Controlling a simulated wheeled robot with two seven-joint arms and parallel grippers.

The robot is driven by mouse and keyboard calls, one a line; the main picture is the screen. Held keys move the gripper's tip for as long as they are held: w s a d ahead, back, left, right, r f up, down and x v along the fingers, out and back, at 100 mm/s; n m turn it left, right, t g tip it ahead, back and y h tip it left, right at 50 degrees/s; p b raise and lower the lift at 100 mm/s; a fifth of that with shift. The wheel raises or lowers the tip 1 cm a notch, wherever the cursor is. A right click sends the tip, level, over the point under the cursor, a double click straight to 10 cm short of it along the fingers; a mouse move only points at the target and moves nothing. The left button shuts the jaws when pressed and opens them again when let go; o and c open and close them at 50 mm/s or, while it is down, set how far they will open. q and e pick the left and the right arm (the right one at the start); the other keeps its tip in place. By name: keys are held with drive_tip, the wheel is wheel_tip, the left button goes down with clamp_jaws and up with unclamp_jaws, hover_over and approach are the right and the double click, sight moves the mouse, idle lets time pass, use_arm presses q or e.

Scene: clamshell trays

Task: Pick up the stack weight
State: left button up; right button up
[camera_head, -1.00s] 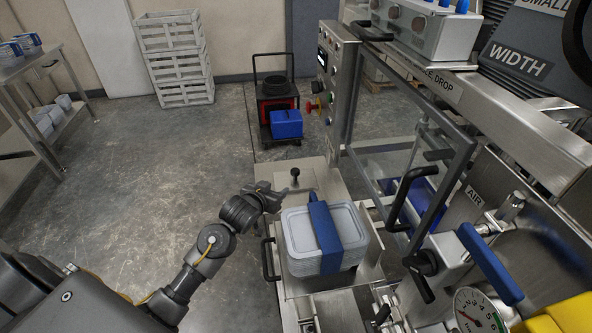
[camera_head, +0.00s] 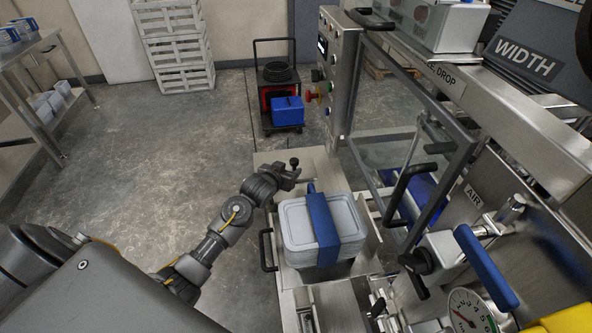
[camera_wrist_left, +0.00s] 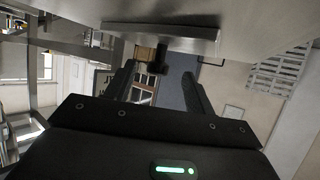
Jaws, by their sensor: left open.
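The stack weight appears to be the blue band-like piece (camera_head: 321,222) lying across a stack of pale grey clamshell trays (camera_head: 291,227), with a short blue upright at its far end. My left gripper (camera_head: 297,177) is open and empty, just beyond the stack's far left corner and apart from the blue piece. In the left wrist view its two dark fingers (camera_wrist_left: 158,84) are spread, with a dark knob on a steel plate (camera_wrist_left: 160,37) between or beyond them. The blue piece cannot be made out in the wrist view. My right gripper is not in view.
A black-knobbed lever (camera_head: 294,162) stands close to my left gripper. A black handle (camera_head: 267,250) is left of the stack. The machine's clear-panelled guard (camera_head: 415,150) and a blue-gripped lever (camera_head: 484,265) rise on the right. The floor at left is open.

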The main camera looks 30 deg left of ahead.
sight(293, 166)
use_arm(q)
drive_tip(key=x, duration=0.4)
drive_tip(key=shift+p, duration=0.35)
drive_tip(key=shift+w+f, duration=0.15)
drive_tip(key=shift+w, duration=0.15)
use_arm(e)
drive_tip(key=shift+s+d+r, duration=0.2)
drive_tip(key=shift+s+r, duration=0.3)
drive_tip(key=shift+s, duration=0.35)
use_arm(q)
drive_tip(key=shift+c, duration=0.4)
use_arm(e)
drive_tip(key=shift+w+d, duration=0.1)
use_arm(q)
drive_tip(key=shift+c, duration=1.3)
clamp_jaws()
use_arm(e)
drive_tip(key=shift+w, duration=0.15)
